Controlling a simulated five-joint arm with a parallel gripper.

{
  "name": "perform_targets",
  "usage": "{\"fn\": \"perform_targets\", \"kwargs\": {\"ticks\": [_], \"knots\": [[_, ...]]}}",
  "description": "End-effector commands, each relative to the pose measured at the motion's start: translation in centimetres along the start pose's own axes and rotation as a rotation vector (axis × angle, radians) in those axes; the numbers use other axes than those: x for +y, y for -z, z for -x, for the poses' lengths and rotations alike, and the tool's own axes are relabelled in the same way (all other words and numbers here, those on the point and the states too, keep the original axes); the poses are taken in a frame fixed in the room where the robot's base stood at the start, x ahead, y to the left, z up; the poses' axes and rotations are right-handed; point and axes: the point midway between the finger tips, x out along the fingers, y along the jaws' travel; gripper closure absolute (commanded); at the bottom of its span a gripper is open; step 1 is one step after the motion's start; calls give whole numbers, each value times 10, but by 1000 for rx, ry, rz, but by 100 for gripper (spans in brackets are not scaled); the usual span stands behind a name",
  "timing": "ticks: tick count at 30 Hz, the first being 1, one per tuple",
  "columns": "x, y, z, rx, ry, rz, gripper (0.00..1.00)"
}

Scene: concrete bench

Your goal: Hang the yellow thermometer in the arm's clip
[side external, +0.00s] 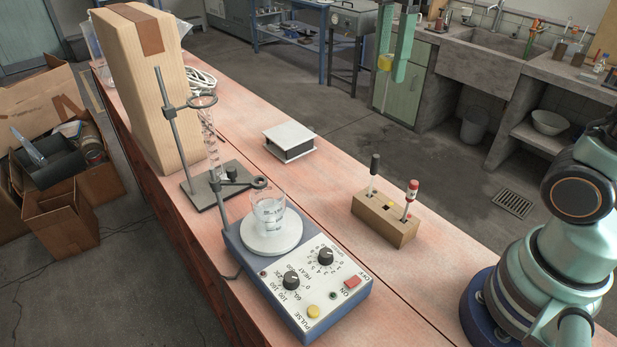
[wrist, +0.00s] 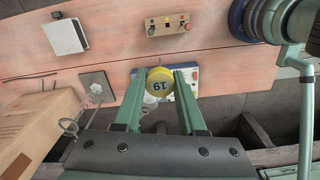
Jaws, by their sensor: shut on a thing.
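The yellow thermometer (side external: 385,62) is held high above the bench in the side view. My gripper (side external: 392,68) is shut on its yellow head. In the wrist view the round head (wrist: 159,83), marked 19, sits between the fingertips (wrist: 160,76). A thin stem seems to hang below it, hard to make out against the cabinet. The thermometer is well apart from the clip. In the wrist view the head and fingers hide much of the hotplate.
A wooden block (side external: 385,220) holds a black-topped and a red-topped piece. A retort stand (side external: 172,130) with a ring and glass coil stands behind the clip. The right bench strip is mostly clear.

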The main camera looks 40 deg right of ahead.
Motion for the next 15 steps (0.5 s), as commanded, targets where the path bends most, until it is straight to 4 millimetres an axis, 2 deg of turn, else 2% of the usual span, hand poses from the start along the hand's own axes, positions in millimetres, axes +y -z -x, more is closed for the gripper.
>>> {"fn": "perform_targets", "kwargs": {"ticks": [6, 12, 15], "knots": [[28, 82, -13, -3, 5, 11, 100], [34, 155, -31, -3, 4, 8, 100], [33, 182, -39, -2, 3, 6, 100]]}}
